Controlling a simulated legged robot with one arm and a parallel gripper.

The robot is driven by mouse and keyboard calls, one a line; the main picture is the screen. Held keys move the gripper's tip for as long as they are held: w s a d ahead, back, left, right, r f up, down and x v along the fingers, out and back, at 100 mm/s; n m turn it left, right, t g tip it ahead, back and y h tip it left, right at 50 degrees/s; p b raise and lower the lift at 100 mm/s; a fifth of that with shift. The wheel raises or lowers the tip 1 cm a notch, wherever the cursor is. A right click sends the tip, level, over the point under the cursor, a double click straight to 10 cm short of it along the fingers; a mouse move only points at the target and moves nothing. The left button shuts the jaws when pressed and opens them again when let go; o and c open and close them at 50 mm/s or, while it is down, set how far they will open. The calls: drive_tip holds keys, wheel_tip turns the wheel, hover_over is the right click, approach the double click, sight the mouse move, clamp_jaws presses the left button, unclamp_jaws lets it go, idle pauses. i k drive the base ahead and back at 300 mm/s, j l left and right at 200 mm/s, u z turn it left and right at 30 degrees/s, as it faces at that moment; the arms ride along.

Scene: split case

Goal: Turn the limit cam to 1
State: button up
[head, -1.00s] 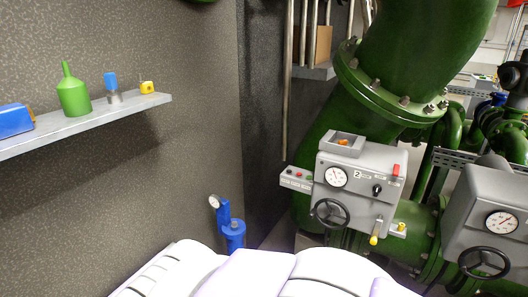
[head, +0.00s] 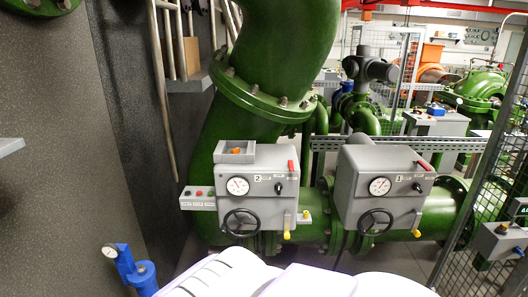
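Two grey actuator boxes stand on green pipework in the head view. The left box (head: 258,188) is marked 2, and the right box (head: 382,190) is marked 1. Each has a round white gauge, a black handwheel, a small black knob and a red lever at the top right. The left knob (head: 278,188) and right knob (head: 417,187) are too small to read their settings. I cannot tell which part is the limit cam. My gripper is not in view.
A button panel (head: 198,198) with small coloured buttons juts left of box 2. A blue pump-like device with a gauge (head: 135,268) stands at the lower left. A dark wall fills the left. A wire mesh fence (head: 490,190) stands at the right.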

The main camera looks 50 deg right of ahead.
sight(236, 150)
drive_tip(key=z, duration=1.3)
